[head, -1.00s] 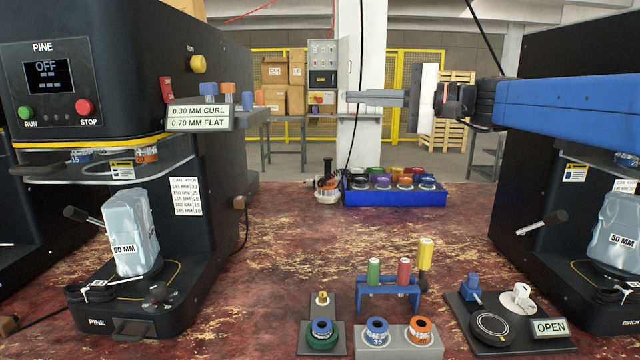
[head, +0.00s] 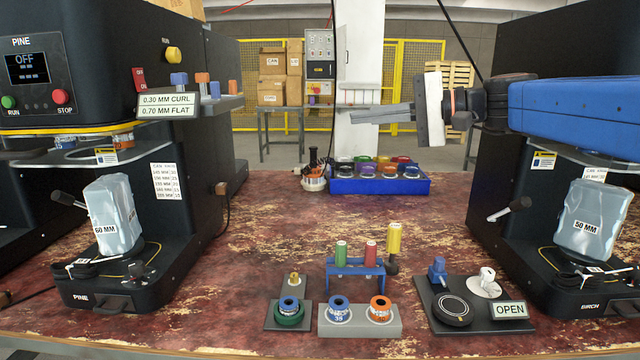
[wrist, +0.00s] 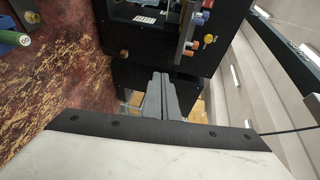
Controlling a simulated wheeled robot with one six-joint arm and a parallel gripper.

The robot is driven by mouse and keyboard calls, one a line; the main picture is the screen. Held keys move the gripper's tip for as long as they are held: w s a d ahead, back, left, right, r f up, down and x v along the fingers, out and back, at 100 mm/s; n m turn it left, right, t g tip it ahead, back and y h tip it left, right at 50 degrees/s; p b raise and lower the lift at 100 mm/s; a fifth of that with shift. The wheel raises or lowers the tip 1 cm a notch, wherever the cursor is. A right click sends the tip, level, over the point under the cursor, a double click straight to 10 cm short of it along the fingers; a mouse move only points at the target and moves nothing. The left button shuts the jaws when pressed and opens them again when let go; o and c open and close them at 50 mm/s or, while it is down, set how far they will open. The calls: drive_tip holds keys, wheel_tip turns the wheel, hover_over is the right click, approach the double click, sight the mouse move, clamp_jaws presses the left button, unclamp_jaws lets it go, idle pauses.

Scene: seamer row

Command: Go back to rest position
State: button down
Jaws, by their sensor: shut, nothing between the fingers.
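My gripper (head: 382,115) is at the upper right of centre in the head view, raised well above the red worn table (head: 290,225). Its grey fingers point left and are together, with nothing between them. The blue arm reaches in from the right edge. In the wrist view my gripper (wrist: 160,98) shows its fingers closed side by side, with a black machine beyond them.
The PINE machine (head: 100,90) stands at left, the BIRCH machine (head: 570,270) at right. A blue tray (head: 380,186) of coloured cans is at the back. A blue rack (head: 355,268), grey block (head: 360,322) and OPEN sign (head: 509,311) are in front. The table's middle is clear.

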drive_tip(key=s+d+f+n+g+h, duration=0.1)
drive_tip(key=s+d+f+h, duration=0.25)
drive_tip(key=s+f, duration=0.55)
drive_tip(key=s+d+f+n+g+h, duration=0.1)
drive_tip(key=s+d+f+h, duration=0.3)
drive_tip(key=f, duration=0.9)
drive_tip(key=s+d+f+n+h, duration=0.2)
drive_tip(key=s+d+f+h, duration=0.5)
drive_tip(key=s+d+f, duration=0.5)
wheel_tip(320, 180, down, 4)
drive_tip(key=shift+s+f, duration=0.1)
drive_tip(key=shift+s, duration=0.75)
